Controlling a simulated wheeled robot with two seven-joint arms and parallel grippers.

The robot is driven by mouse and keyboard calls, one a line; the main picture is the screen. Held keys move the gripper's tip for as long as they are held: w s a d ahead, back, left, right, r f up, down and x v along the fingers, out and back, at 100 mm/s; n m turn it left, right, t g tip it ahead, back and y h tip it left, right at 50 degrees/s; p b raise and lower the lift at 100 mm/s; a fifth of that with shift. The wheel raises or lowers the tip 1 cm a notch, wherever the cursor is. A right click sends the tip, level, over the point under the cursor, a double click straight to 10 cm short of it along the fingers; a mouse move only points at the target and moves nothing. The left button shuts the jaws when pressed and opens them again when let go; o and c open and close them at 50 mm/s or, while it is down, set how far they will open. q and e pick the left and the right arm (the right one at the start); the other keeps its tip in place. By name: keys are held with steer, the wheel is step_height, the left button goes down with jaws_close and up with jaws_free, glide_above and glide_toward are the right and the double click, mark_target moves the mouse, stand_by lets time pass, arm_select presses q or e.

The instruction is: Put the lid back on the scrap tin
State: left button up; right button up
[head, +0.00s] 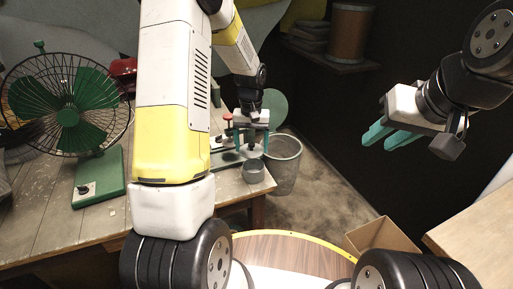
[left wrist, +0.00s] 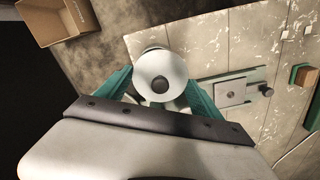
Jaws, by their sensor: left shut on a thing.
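The lid (left wrist: 177,70) is a pale round disc with a dark knob in its middle. It sits between the teal fingers of my left gripper (left wrist: 160,92), which is shut on it. In the head view my left gripper (head: 251,139) points down near the table's front right corner, with the lid low between its fingers. The grey scrap tin (head: 254,173) stands at that corner, just in front of and below the lid. In the wrist view the lid hides most of what is under it. I cannot tell whether lid and tin touch. My right gripper (head: 382,138) is open, empty and raised at the right.
A worn wooden table (head: 45,216) carries a green fan (head: 70,108) at left. A flat metal fixture (left wrist: 232,91) is beside the lid. A grey bucket (head: 284,165) stands off the table's right edge. An open cardboard box (head: 382,238) is on the floor.

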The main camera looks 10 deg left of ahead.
arm_select(q)
steer(key=shift+w+d+r, duration=0.15)
steer(key=shift+w, duration=0.2)
steer(key=shift+f, duration=3.15)
steer(key=shift+d+f, duration=0.1)
steer(key=shift+f, duration=0.05)
steer(key=o, duration=1.4)
steer(key=shift+c, duration=0.2)
steer(key=shift+r, duration=3.55)
